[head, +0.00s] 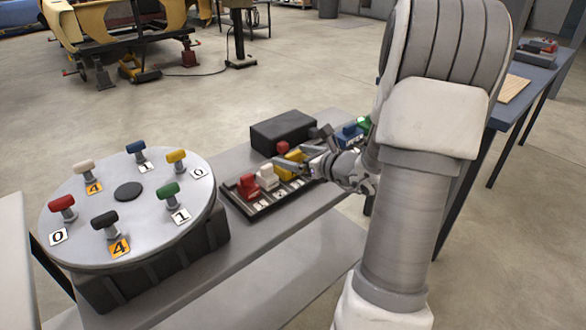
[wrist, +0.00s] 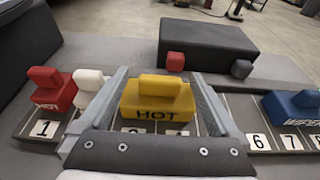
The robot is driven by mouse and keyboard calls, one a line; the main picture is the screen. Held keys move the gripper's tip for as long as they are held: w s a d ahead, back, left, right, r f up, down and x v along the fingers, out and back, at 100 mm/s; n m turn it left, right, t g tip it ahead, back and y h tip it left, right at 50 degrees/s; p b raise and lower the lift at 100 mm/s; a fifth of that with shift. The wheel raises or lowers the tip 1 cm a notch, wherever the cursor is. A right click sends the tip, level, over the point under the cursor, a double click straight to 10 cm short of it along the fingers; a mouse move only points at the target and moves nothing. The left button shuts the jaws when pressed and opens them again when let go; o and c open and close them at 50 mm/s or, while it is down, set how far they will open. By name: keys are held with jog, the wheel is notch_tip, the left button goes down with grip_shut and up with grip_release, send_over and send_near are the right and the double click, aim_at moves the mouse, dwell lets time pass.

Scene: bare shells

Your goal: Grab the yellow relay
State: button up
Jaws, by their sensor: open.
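The yellow relay (wrist: 158,98) is a stepped block marked "HOT", sitting on the numbered dark rack (wrist: 280,141). In the wrist view my open gripper (wrist: 160,85) has one finger on each side of it. I cannot tell whether the fingers touch it. In the head view the yellow relay (head: 291,163) is partly hidden by my gripper (head: 300,157), which is over the rack.
Red (wrist: 53,90) and white (wrist: 89,88) relays stand left of the yellow one, a blue relay (wrist: 292,108) to the right. A dark box (wrist: 210,43) with small red and grey cubes in front lies behind. A round disc (head: 128,225) with several coloured knobs stands left.

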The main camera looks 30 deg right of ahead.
jog(key=shift+w, duration=0.3)
grip_shut()
dwell(0.3)
